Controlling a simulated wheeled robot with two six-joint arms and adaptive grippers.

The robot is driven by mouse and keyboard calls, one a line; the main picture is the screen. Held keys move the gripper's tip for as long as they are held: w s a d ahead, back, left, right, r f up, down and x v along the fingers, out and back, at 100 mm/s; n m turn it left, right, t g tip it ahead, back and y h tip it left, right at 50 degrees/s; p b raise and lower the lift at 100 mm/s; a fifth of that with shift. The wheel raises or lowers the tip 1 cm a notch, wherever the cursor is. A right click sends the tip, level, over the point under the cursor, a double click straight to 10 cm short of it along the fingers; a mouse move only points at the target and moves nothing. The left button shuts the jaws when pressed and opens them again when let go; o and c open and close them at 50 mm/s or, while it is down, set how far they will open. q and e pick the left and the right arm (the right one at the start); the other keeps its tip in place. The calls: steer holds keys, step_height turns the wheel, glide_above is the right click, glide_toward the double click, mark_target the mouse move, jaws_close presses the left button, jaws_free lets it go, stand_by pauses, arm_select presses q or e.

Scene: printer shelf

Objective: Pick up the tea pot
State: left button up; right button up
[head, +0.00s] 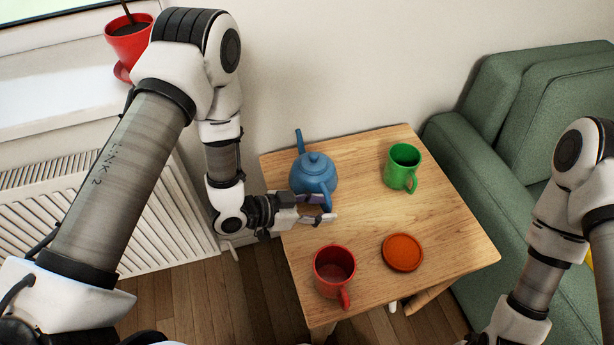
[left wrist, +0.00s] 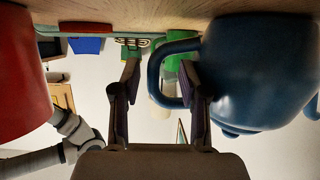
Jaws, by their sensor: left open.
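The blue tea pot (head: 313,174) stands upright on the wooden table (head: 360,205) near its back left side, spout toward the wall and handle toward the front. My left gripper (head: 326,209) is open, low over the table's left side, just in front of the pot by its handle. In the left wrist view, which is upside down, the pot body (left wrist: 258,75) fills the right side. Its handle loop (left wrist: 155,75) shows between and behind the open fingers (left wrist: 157,88); I cannot tell whether they touch. My right arm shows at the right, its gripper out of frame.
A red mug (head: 334,270) stands close in front of my left gripper. An orange saucer (head: 403,252) and a green mug (head: 403,167) are further right on the table. A green sofa (head: 480,150) stands right, a radiator (head: 45,205) left. The table's middle is clear.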

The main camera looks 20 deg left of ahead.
arm_select(q)
steer(key=shift+w+d+f, duration=0.2)
steer(key=shift+w+d, duration=0.1)
steer(key=shift+d, duration=0.2)
steer(key=shift+s+d+r, duration=0.15)
steer(key=shift+d, duration=0.1)
steer(key=c, duration=0.7)
jaws_close()
steer(key=shift+d, duration=0.1)
